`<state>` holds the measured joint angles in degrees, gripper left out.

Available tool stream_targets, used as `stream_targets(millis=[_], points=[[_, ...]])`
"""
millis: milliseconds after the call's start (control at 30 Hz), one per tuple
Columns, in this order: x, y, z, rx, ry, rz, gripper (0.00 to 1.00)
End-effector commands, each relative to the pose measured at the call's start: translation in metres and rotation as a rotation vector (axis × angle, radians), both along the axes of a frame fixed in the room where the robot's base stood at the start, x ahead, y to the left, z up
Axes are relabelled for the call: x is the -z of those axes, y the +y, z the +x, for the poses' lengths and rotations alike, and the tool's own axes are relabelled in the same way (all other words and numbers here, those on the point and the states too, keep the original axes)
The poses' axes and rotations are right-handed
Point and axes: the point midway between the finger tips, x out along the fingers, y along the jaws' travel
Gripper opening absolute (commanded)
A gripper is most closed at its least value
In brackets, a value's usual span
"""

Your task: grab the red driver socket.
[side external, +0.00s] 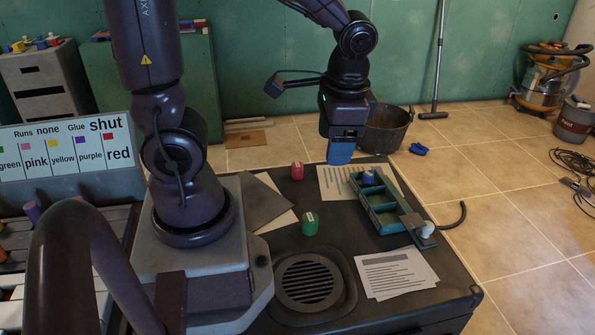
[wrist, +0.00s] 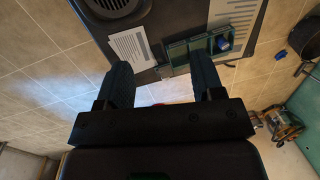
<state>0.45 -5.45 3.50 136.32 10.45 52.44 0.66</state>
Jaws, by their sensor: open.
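The red driver socket (side external: 297,171) stands upright on the dark tabletop (side external: 345,243), near its back edge, in the side external view. My gripper (side external: 340,160) is above the table's back edge, to the right of the socket and apart from it. In the wrist view my two dark fingers (wrist: 162,72) are spread wide with nothing gripped between them. A small patch of red (wrist: 158,104) shows just past the gripper body there; most of whatever it belongs to is hidden.
A green socket (side external: 310,224) stands nearer the front. A green compartment tray (side external: 383,219) holds a blue piece (side external: 369,178) at its back end. Printed sheets (side external: 395,274) lie flat. A round grille (side external: 308,283) is at the front. A black bucket (side external: 388,130) stands on the floor behind.

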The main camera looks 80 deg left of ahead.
Motion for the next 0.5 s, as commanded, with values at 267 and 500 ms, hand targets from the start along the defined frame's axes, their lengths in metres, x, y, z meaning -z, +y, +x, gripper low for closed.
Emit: stream_targets(millis=[267, 500], points=[[0.079, 0.048, 0.008, 0.172, 0.379, 0.176, 0.61], [0.146, 0.099, 0.005, 0.408, 0.702, 0.327, 0.61]])
